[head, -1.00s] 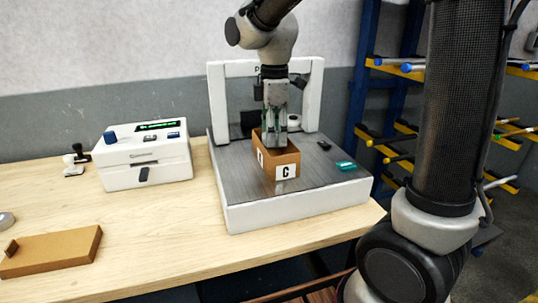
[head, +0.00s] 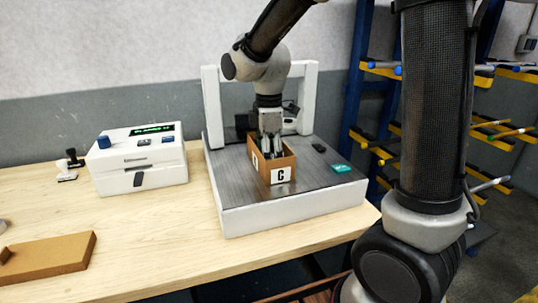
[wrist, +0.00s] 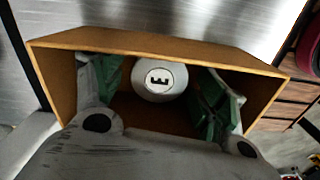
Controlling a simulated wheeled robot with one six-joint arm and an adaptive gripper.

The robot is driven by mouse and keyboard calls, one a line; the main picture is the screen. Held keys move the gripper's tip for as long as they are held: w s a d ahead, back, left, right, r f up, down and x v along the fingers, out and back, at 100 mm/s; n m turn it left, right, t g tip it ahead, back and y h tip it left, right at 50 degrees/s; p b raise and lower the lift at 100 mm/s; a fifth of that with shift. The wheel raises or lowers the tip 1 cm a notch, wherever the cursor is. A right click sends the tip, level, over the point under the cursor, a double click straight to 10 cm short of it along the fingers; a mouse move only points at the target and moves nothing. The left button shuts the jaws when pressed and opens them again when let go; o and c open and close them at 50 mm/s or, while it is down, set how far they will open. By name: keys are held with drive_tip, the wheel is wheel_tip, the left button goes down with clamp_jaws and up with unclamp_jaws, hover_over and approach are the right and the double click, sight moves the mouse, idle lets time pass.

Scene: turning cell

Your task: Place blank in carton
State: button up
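The carton (head: 281,175) is an open brown box marked C, standing on the grey plate of a white-framed bench machine. My gripper (head: 270,157) points down into it. In the wrist view the carton (wrist: 55,72) surrounds both green-padded fingers of my gripper (wrist: 160,95). The fingers are spread apart, near opposite walls. The blank (wrist: 160,80), a pale round piece with an E on its end face, is inside the carton between them. Dark gaps show between it and the fingers. Its lower part is hidden, and the head view does not show it clearly.
The grey plate (head: 230,185) holds a teal block (head: 342,168) and a small black item (head: 319,148). A white device (head: 140,165), a stamp (head: 67,170) and a flat brown piece (head: 50,258) are on the wooden table (head: 150,235). A blue rack (head: 362,110) stands right.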

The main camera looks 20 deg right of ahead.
wheel_tip(320, 180, up, 12)
drive_tip(key=s+d+f+m+t, duration=0.2)
drive_tip(key=s+d+m+t, duration=0.2)
drive_tip(key=s+d+m, duration=1.1)
drive_tip(key=s+m, duration=0.1)
drive_tip(key=s, duration=0.3)
drive_tip(key=shift+f, duration=0.25)
drive_tip(key=shift+a, duration=0.1)
